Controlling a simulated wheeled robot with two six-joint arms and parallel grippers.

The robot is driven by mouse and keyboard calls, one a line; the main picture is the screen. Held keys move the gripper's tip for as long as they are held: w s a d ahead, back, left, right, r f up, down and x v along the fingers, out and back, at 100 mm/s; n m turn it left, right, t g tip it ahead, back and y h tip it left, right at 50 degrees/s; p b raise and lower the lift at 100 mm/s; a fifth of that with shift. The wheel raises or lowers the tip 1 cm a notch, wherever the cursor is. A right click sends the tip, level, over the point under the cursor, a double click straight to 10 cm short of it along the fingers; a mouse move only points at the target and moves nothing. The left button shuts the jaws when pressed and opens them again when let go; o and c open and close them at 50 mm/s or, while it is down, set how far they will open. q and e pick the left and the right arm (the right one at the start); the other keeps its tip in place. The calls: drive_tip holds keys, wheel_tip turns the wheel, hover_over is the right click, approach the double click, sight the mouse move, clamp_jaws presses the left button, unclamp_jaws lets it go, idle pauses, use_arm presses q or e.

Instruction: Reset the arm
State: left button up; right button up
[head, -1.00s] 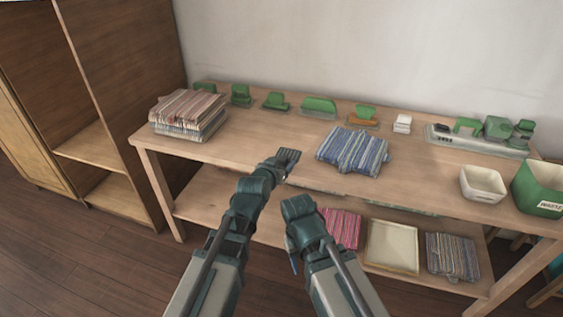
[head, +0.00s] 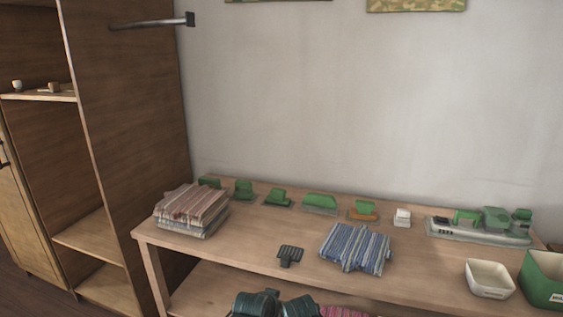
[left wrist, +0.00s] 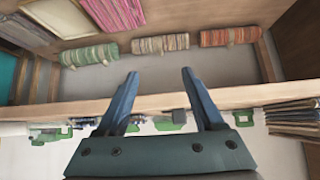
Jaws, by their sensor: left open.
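My left gripper (head: 290,254) shows as a small dark shape at the front edge of the wooden table, left of the blue rug stack. The left wrist view shows the same gripper (left wrist: 161,78) open, its two blue fingers apart with nothing between them. That view looks upside down, with the table edge crossing behind the fingers. Part of my arms shows at the bottom of the head view. My right gripper cannot be seen there.
On the table (head: 240,250) lie a striped red-grey rug stack (head: 190,208), a blue striped stack (head: 356,248), green tools along the back, a white bin (head: 489,279) and a green bin (head: 543,278). Rolled rugs (left wrist: 160,44) sit on the lower shelf. A wooden cabinet (head: 125,110) stands left.

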use_arm(q)
drive_tip(key=s+a+f+g+y, duration=0.2)
drive_tip(key=s+a+f+g, duration=0.15)
drive_tip(key=s, duration=0.45)
drive_tip(key=s+a+f+g+y, duration=0.25)
drive_tip(key=s+g, duration=0.25)
drive_tip(key=s, duration=0.3)
wheel_tip(320, 180, up, 28)
drive_tip(key=p, duration=2.8)
drive_tip(key=shift+d, duration=0.4)
